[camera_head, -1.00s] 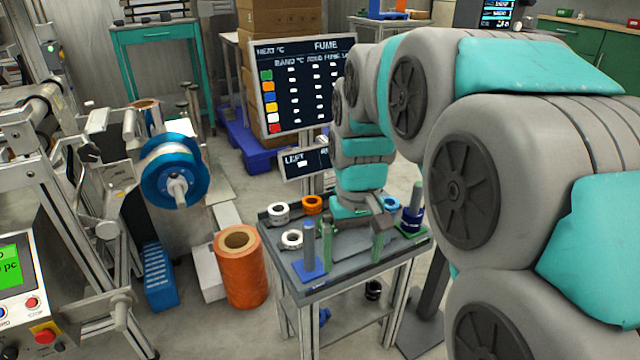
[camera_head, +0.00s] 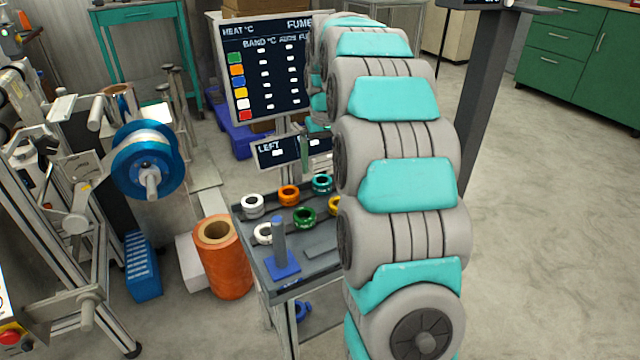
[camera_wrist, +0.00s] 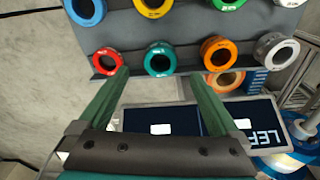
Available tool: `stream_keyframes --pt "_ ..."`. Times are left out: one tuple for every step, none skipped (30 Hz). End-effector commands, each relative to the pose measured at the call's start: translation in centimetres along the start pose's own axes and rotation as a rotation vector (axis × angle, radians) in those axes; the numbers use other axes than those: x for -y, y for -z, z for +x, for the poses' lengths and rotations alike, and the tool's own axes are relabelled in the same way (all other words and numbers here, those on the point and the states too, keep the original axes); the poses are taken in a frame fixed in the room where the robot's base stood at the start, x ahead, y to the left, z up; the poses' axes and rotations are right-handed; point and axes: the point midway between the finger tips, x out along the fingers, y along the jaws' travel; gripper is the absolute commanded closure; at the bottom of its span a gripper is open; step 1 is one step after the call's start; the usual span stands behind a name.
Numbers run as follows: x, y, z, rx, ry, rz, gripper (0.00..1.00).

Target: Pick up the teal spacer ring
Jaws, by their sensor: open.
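The teal spacer ring (camera_head: 322,183) lies on the grey table top (camera_head: 316,268), in the far row, right of an orange ring (camera_head: 289,196). In the wrist view the teal ring (camera_wrist: 160,60) lies between a red ring (camera_wrist: 108,60) and the orange ring (camera_wrist: 218,53). My gripper (camera_wrist: 159,76) is open and empty, with its two green fingers spread. In the wrist picture the teal ring appears between the fingertips. In the head view the fingers show above the far edge of the table, partly hidden by my arm.
White rings (camera_head: 252,206), a green ring (camera_head: 304,218) and a yellow ring (camera_head: 334,204) lie nearby. A blue post stand (camera_head: 279,245) stands at the near left of the table. Signboards (camera_head: 268,75) rise behind it. An orange roll (camera_head: 222,257) stands on the floor at left.

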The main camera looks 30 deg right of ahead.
Motion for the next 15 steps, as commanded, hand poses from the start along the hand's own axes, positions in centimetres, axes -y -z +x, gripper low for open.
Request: stream_keyframes --pt "0.0 0.0 0.5 0.0 0.0 0.0 0.01" --pt "0.0 0.0 0.7 -0.001 0.0 0.0 0.01" --pt "0.0 0.0 0.9 -0.002 0.0 0.0 0.01" --pt "0.0 0.0 1.1 -0.002 0.0 0.0 0.01" --pt "0.0 0.0 1.3 -0.001 0.0 0.0 0.01" --pt "0.0 -0.1 1.6 0.001 0.0 0.0 0.01" --pt "0.0 -0.2 2.0 0.002 0.0 0.0 0.01" --pt "0.1 -0.2 2.4 0.004 0.001 0.0 0.01" --pt "0.1 -0.3 3.0 0.004 0.001 0.0 0.01" --pt "0.1 -0.3 3.4 0.003 0.0 0.0 0.01" --pt "0.1 -0.3 3.9 0.003 0.0 0.0 0.01" --pt "0.1 -0.3 4.5 0.003 0.0 0.0 0.01" --pt "0.1 -0.3 4.9 0.003 0.0 0.0 0.01" --pt "0.1 -0.2 5.2 0.002 0.0 -0.001 0.01" --pt "0.1 -0.2 5.6 0.0 0.0 -0.001 0.01"
